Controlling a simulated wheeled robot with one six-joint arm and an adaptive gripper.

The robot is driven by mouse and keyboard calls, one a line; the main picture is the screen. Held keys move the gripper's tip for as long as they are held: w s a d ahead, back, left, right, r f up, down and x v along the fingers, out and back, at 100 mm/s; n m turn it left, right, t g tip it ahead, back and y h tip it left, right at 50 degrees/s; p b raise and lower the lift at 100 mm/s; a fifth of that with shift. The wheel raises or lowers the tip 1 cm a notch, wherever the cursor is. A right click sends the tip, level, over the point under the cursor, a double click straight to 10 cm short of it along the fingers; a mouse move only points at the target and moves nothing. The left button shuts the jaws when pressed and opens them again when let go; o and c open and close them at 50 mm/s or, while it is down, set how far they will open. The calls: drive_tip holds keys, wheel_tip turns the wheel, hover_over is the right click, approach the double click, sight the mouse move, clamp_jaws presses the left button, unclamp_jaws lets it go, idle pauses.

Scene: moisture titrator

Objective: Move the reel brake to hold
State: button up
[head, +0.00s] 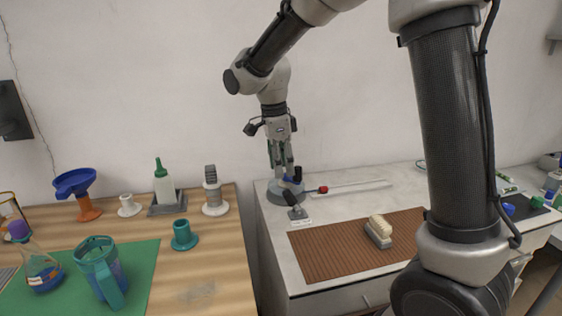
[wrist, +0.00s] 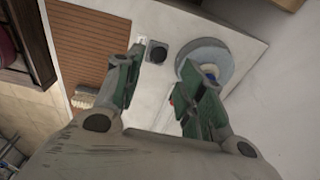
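A small black lever (head: 291,198) on a grey base with a pale label plate stands on the white counter and looks like the reel brake. The label is too small to read. In the wrist view its dark square top (wrist: 156,52) shows between my fingers, towards the left one. A round grey reel-like disc (head: 277,197) with a blue centre sits just behind it; it also shows in the wrist view (wrist: 222,56). My gripper (head: 282,172) points down above the disc, apart from the lever. Its green-padded fingers (wrist: 160,92) are spread and hold nothing.
A red knob (head: 323,189) on a thin rod lies right of the disc. A brown ribbed mat (head: 335,240) with a brush (head: 379,231) covers the counter's front. A wooden table (head: 225,245) with bottles and funnels stands left, beyond a gap.

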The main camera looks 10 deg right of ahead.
sight(286, 192)
drive_tip(key=shift+d+f, duration=0.2)
drive_tip(key=shift+f, duration=1.15)
drive_tip(key=shift+d+f, duration=0.15)
drive_tip(key=shift+f, duration=1.15)
drive_tip(key=shift+d+f, duration=0.2)
drive_tip(key=shift+f, duration=1.15)
drive_tip(key=c, duration=0.9)
drive_tip(key=shift+d+r, duration=0.25)
drive_tip(key=shift+d, duration=0.6)
drive_tip(key=shift+d+r, duration=0.25)
drive_tip(key=shift+d, duration=0.55)
clamp_jaws()
drive_tip(key=shift+d+f, duration=0.2)
drive_tip(key=shift+d, duration=0.75)
drive_tip(key=shift+d+f, duration=0.15)
drive_tip(key=shift+d, duration=0.8)
drive_tip(key=o, duration=0.8)
unclamp_jaws()
drive_tip(key=shift+o, duration=0.2)
